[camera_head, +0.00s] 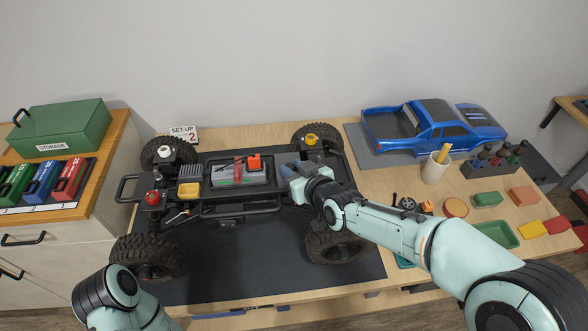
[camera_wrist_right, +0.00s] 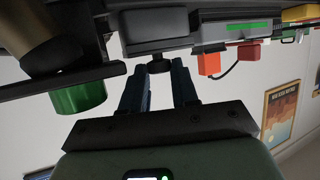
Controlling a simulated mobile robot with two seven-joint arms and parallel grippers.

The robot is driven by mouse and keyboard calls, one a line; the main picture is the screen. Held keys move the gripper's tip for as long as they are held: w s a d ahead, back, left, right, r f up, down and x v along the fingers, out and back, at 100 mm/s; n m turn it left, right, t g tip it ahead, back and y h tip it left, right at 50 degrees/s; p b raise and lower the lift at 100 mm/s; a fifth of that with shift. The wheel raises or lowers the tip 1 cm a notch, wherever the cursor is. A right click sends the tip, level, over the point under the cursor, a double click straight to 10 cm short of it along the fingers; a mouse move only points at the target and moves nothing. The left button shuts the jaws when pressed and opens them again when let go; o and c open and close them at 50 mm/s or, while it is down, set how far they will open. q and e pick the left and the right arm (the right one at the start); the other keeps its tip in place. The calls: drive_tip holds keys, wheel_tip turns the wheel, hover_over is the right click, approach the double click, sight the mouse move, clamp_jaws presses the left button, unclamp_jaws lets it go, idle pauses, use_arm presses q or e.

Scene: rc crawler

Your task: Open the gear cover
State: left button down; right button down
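The crawler chassis (camera_head: 236,209) stands on its wheels on a dark mat. My right gripper (camera_head: 287,171) is over the right part of the chassis, and its arm hides part of that area. In the right wrist view my gripper (camera_wrist_right: 159,72) has its two dark blue fingers apart. A small black knob (camera_wrist_right: 159,66) shows at the fingertips, between them, with a gap visible on either side. I cannot tell which part is the gear cover; it may be the dark part bearing this knob. My left arm enters at the lower left, but its gripper is out of view.
A blue truck body (camera_head: 432,128) lies on a grey mat at the back right. A white cup (camera_head: 436,169), small bottles, colored blocks and a green tray (camera_head: 497,235) stand at the right. A green storage box (camera_head: 62,127) stands on the left cabinet. The front of the dark mat (camera_head: 245,276) is clear.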

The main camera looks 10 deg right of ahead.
use_arm(q)
drive_tip(key=shift+r, duration=0.1)
use_arm(e)
drive_tip(key=shift+r, duration=0.1)
